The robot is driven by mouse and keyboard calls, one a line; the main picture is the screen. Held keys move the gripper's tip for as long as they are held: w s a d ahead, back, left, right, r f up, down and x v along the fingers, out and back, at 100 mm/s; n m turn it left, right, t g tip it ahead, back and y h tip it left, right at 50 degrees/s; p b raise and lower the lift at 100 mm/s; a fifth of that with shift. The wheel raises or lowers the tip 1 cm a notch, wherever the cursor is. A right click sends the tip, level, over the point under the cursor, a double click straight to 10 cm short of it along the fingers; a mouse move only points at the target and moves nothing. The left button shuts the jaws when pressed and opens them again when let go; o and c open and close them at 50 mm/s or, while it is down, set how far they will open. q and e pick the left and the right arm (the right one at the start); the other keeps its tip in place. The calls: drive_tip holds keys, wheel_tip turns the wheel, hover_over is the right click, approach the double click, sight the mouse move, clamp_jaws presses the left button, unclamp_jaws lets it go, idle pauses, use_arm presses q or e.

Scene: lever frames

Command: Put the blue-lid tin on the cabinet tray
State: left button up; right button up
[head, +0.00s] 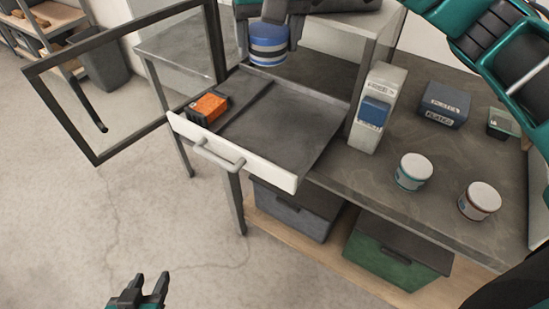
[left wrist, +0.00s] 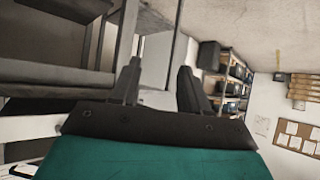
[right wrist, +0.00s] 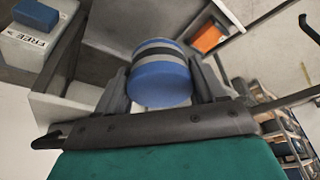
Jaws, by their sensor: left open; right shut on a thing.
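The blue-lid tin (head: 268,45), blue with grey and white bands, is at the top of the head view. My right gripper (head: 270,30) is shut on it; the right wrist view shows the tin (right wrist: 160,72) between both fingers. In the head view it appears over the back of the cabinet tray (head: 290,125); its exact height is unclear. The tray is pulled out, with a white front and handle (head: 219,157). A divider splits it, and the larger right part is bare. My left gripper (head: 138,292) is open and empty, low over the floor side.
An orange block in a black holder (head: 209,106) sits in the tray's left part. A framed glass door (head: 130,75) stands open at left. A white box (head: 376,105) stands right of the tray. Two white-lidded tins (head: 413,171) (head: 479,200) stand on the bench.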

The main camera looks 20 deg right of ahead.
drive_tip(key=shift+a, duration=0.25)
drive_tip(key=shift+f, duration=0.45)
drive_tip(key=b, duration=0.1)
hover_over(266, 139)
drive_tip(key=s, duration=0.1)
wheel_tip(266, 139, down, 14)
drive_tip(key=shift+s+r, duration=0.15)
wheel_tip(266, 139, down, 4)
drive_tip(key=shift+f+b, duration=0.15)
drive_tip(key=shift+b, duration=0.15)
use_arm(q)
drive_tip(key=shift+w+d+f, duration=0.25)
drive_tip(key=shift+w+f, duration=0.1)
drive_tip(key=shift+w, duration=0.05)
use_arm(e)
drive_tip(key=shift+f, duration=0.4)
drive_tip(key=shift+f, duration=0.2)
use_arm(q)
drive_tip(key=shift+d, duration=0.1)
use_arm(e)
drive_tip(key=o, duration=1.1)
drive_tip(key=shift+r, duration=0.1)
use_arm(q)
drive_tip(key=shift+r, duration=0.1)
use_arm(e)
drive_tip(key=shift+r, duration=0.1)
